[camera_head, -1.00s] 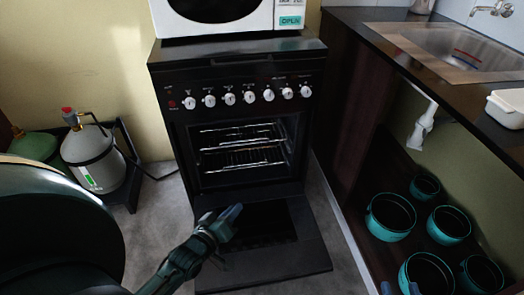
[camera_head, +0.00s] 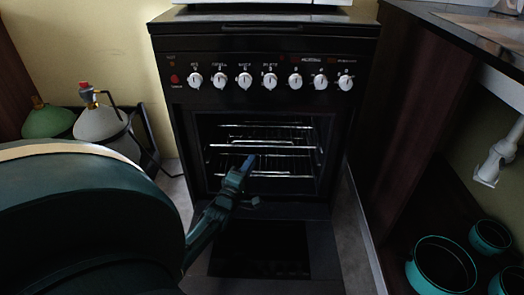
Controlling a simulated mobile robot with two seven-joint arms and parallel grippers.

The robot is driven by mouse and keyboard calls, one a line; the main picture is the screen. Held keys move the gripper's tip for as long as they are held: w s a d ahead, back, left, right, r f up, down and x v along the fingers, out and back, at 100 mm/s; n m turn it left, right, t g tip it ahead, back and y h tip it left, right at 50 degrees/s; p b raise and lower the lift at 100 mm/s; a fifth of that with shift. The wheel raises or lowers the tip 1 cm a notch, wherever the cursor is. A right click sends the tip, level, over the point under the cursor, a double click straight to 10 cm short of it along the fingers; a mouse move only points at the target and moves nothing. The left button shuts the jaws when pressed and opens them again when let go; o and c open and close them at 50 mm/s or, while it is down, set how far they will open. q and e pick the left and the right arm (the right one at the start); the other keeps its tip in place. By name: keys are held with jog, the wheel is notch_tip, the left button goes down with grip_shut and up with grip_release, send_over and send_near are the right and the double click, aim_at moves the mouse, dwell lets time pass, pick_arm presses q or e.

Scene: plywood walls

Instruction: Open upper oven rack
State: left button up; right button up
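The black oven (camera_head: 190,125) stands ahead with its door (camera_head: 325,255) folded down open. Inside, the upper rack (camera_head: 285,147) is a wire rack with a bright front bar, and it looks pushed in. A lower wire rack (camera_head: 290,176) sits beneath it. My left gripper (camera_head: 245,178) is in front of the oven opening, over the inner part of the door. Its blue fingertip overlaps the lower rack in the picture, just below the upper rack's front bar. I see no clear grip on either rack, and the finger gap is unclear. My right gripper is out of view.
White knobs (camera_head: 270,81) line the oven front. A dark cabinet side (camera_head: 410,110) stands close on the right, with teal pots (camera_head: 442,265) and a white drain pipe (camera_head: 497,155) beyond. Gas cylinders (camera_head: 100,122) stand at left. My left arm fills the lower left.

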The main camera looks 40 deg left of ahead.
pick_arm(q)
jog(key=b+x, duration=0.2)
jog(key=x, duration=0.6)
jog(key=shift+b, duration=0.35)
jog(key=shift+w, duration=0.15)
jog(key=shift+c, duration=0.2)
grip_shut()
